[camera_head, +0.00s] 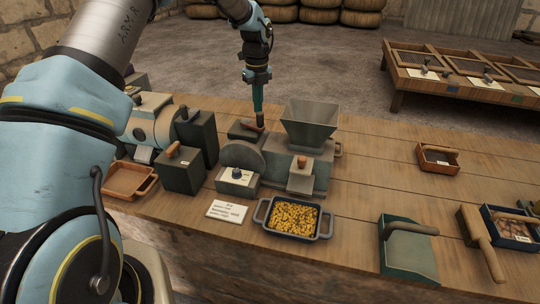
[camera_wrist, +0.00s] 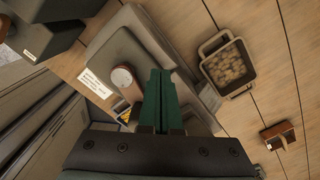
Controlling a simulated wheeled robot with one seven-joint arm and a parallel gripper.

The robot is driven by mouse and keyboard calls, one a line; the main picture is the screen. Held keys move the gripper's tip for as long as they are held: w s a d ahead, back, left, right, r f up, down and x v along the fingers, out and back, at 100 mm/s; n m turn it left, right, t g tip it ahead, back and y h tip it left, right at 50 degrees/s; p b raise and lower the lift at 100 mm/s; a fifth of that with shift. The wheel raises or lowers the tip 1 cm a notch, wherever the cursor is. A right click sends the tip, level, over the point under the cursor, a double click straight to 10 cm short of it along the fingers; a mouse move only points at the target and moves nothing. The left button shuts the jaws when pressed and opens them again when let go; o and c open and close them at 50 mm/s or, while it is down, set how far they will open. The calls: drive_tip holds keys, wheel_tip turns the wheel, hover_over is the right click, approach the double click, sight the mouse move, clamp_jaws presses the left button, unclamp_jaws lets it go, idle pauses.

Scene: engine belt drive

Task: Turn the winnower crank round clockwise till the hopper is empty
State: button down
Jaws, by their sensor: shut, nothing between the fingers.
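The winnower is a grey machine with a flared hopper (camera_head: 310,124) and a rounded drum (camera_head: 243,158) on its left. The visible inside of the hopper shows bare grey walls; its bottom is hidden. My gripper (camera_head: 259,120) points down behind the drum, left of the hopper. Its green fingers (camera_wrist: 160,85) are shut and empty. A brown wooden handle (camera_head: 246,127) lies just left of the fingertips; I cannot tell whether they touch or whether it is the crank's. A round knob (camera_wrist: 122,77) shows left of the fingers in the wrist view.
A dark pan of yellow grain (camera_head: 293,217) stands before the winnower, beside a white card (camera_head: 227,211). Dark green boxes (camera_head: 182,171) stand left. Bench between is clear.

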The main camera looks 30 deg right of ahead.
sight(258, 116)
drive_tip(key=s, duration=0.4)
drive_tip(key=shift+a, duration=0.1)
drive_tip(key=shift+s+a, duration=1.05)
drive_tip(key=shift+s, duration=0.2)
drive_tip(key=shift+s+a, duration=0.3)
drive_tip(key=shift+a, duration=0.3)
wheel_tip(258, 116, up, 3)
drive_tip(key=p, duration=0.2)
drive_tip(key=shift+p, duration=0.4)
drive_tip(key=shift+r+p, duration=0.3)
drive_tip(key=shift+r, duration=2.2)
drive_tip(key=shift+a, duration=0.1)
